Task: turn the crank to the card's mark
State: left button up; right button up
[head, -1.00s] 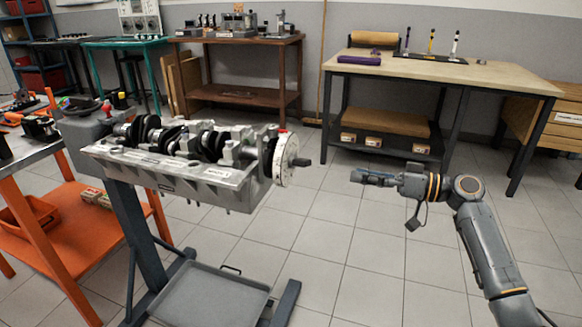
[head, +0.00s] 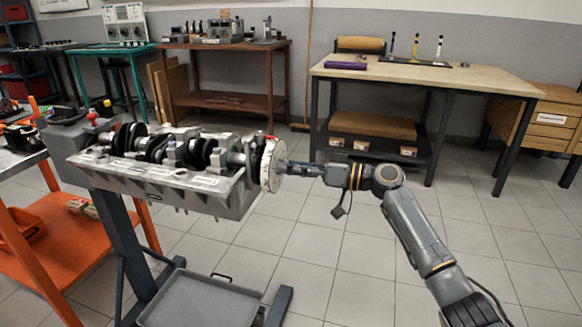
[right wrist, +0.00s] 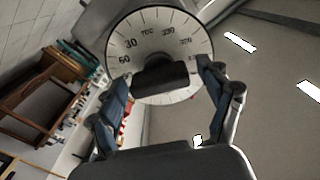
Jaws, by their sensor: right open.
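The engine block (head: 190,180) with its crankshaft (head: 160,146) is held on a stand. A white degree wheel (head: 271,167) is on the crank's right end, with a small red part at its top edge. In the right wrist view the wheel (right wrist: 135,50) shows numbers and TDC, and a dark handle (right wrist: 160,78) lies across its front. My right gripper (head: 288,167) is close in front of the wheel. Its fingers (right wrist: 163,85) are open, one on each side of the handle, and not closed on it. I cannot make out the card. My left gripper is not in view.
A grey drip tray (head: 200,300) lies at the stand's foot. An orange cart (head: 60,230) stands at the left. A wooden-topped bench (head: 430,78) and a brown table (head: 220,50) stand behind. The tiled floor right of the stand is clear.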

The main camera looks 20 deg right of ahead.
jog(key=shift+a, duration=0.1)
jog(key=c, duration=1.2)
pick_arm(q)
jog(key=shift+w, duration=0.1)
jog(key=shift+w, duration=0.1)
pick_arm(e)
jog(key=shift+m, duration=0.4)
jog(key=shift+m, duration=0.3)
jog(key=m+p, duration=0.2)
jog(key=m, duration=0.2)
jog(key=shift+w, duration=0.1)
pick_arm(q)
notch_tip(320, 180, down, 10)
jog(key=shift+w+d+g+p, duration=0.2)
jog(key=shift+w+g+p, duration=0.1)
jog(key=shift+p, duration=0.15)
pick_arm(e)
jog(key=shift+m, duration=0.8)
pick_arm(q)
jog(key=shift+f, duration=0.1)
